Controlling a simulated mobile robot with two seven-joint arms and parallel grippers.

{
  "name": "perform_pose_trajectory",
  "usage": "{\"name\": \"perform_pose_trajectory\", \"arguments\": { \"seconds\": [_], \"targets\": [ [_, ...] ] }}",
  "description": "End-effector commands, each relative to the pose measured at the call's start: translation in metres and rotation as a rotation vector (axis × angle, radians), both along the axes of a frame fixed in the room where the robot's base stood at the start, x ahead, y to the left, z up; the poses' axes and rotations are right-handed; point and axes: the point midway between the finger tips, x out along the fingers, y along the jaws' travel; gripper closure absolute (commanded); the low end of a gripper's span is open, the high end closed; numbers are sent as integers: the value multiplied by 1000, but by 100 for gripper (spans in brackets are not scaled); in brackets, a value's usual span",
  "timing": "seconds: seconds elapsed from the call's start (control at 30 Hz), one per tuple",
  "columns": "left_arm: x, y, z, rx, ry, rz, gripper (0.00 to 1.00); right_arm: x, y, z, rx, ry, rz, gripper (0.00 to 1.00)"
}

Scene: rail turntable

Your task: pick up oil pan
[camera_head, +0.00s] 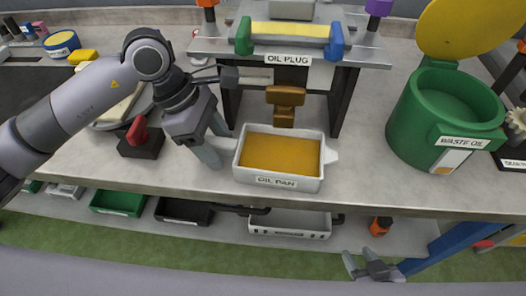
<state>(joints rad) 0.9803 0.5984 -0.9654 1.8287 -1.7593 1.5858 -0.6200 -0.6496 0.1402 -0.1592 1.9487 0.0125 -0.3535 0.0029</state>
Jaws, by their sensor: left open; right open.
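The oil pan (279,183) is a white rectangular tray with amber oil in it and a label on its front wall. It stands on the bench top below the oil plug stand, with a spout on its right side. My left gripper (219,158) points down at the pan's left end, with its fingers open and close to the left wall. I cannot tell whether they touch it. My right gripper (366,270) is open and empty, low at the front right, below the bench edge and away from the pan.
The oil plug stand (288,59) rises behind the pan, with a brown plug piece (285,98) above it. A green waste oil bin (408,118) with a raised yellow lid stands at right. A black block with a red knob (141,140) sits left. Trays fill the lower shelf.

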Motion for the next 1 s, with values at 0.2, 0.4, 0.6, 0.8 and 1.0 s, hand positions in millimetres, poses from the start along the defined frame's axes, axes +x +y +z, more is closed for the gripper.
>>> {"name": "perform_pose_trajectory", "arguments": {
  "seconds": [0.2,0.4,0.6,0.8,1.0],
  "targets": [
    [0,0,0,0,0,0,43,0,0,0,0,-1,0,57],
    [0,0,-2,0,0,0,43,0,0,-3,0,-1,0,57],
    [0,0,-3,0,0,0,43,1,0,-6,0,-2,0,57],
    [0,0,-5,-1,1,0,43,1,0,-9,0,-2,0,57],
    [0,0,-5,-1,1,0,43,1,0,-9,0,-2,0,57]
  ]
}}
